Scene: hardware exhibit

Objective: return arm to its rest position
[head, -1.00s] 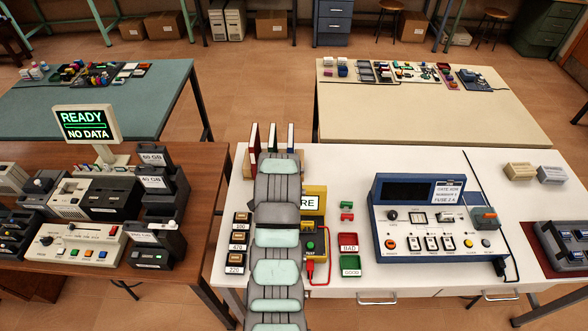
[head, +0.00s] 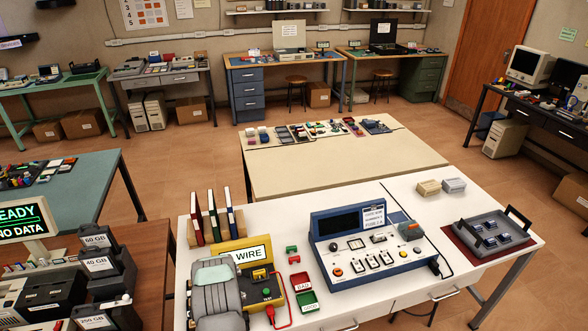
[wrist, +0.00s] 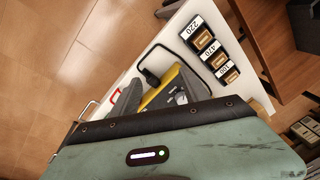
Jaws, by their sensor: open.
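My gripper (wrist: 160,92) shows in the wrist view as two grey fingers spread apart beyond the green wrist housing, with nothing between them. It hangs over the white table (wrist: 178,38), and part of the yellow tester shows behind the fingers. In the head view my grey arm (head: 214,288) is folded at the lower left, in front of the yellow WIRE tester (head: 243,252). My fingertips are hidden in the head view.
A blue console (head: 362,238) stands mid-table, with a grey tray (head: 465,232) to its right. Red and green bins (head: 301,282) lie between tester and console. Upright binders (head: 213,215) stand behind the tester. Labelled boxes (wrist: 204,40) line the table edge in the wrist view.

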